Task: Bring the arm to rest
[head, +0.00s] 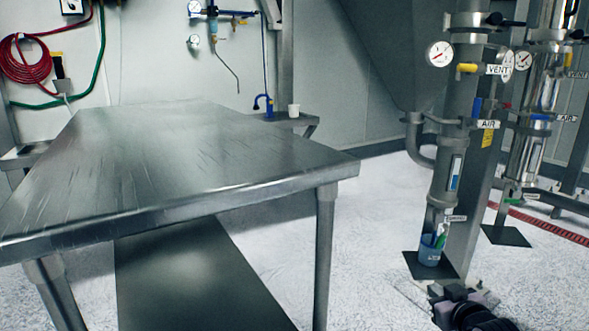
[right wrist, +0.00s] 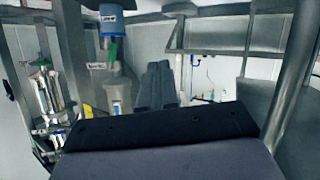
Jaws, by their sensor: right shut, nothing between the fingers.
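My right gripper (head: 445,290) shows at the bottom right of the head view, low in front of the pipe stand and below the blue cup. In the right wrist view its two dark fingers (right wrist: 155,87) are together, with nothing between them. My left gripper is in neither view.
A bare steel table (head: 180,160) fills the left. A blue cup (head: 430,252) with a green item stands on a dark mat at the foot of the steel pipe column (head: 450,160). A white cup (head: 294,110) stands at the back. Floor between table and column is clear.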

